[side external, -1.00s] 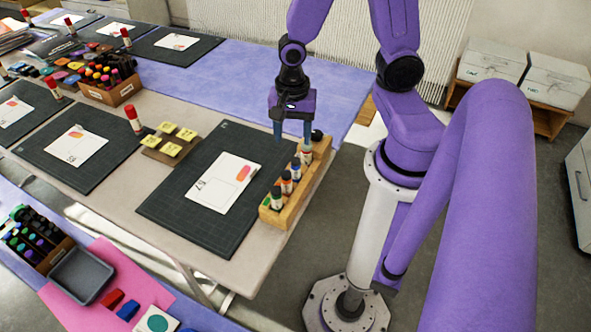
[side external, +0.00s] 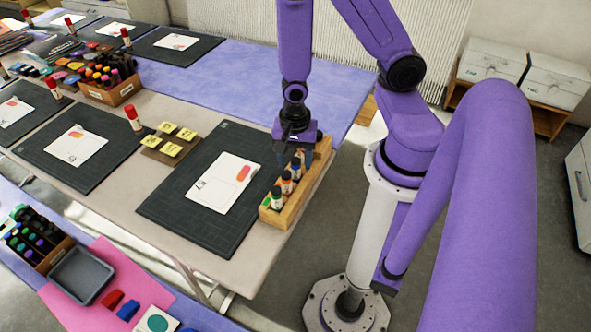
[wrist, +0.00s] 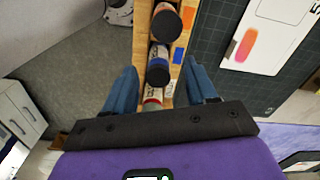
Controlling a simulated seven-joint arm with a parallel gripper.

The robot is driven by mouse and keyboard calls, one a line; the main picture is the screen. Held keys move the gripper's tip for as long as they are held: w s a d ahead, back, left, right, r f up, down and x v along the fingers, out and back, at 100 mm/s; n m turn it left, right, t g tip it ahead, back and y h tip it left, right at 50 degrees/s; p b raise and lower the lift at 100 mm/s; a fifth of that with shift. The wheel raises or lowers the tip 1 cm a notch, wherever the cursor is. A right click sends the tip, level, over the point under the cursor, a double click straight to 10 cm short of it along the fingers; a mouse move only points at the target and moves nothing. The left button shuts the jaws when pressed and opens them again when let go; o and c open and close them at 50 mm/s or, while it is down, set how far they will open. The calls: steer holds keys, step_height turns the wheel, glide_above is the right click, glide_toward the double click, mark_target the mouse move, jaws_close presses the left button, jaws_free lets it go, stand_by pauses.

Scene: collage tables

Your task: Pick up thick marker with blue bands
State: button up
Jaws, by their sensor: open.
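The marker with blue bands stands upright in a wooden rack (side external: 304,194) at the right edge of the table. In the wrist view the marker (wrist: 158,53) shows a blue band below a dark cap. My gripper (wrist: 161,68) is open, with a blue finger on each side of this marker and gaps between. In the side view my gripper (side external: 295,158) hangs low over the rack and partly hides the marker behind its fingers.
An orange-banded marker (side external: 287,183) and a green-banded marker (side external: 275,196) stand nearer in the same rack. A red-banded marker (wrist: 152,98) is close by in the wrist view. A dark cutting mat (side external: 225,235) with a card (side external: 222,182) lies left of the rack.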

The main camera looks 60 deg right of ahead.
mark_target(296, 174)
steer(key=shift+s+f, duration=0.1)
steer(key=shift+f, duration=1.4)
jaws_close()
steer(key=shift+r, duration=0.15)
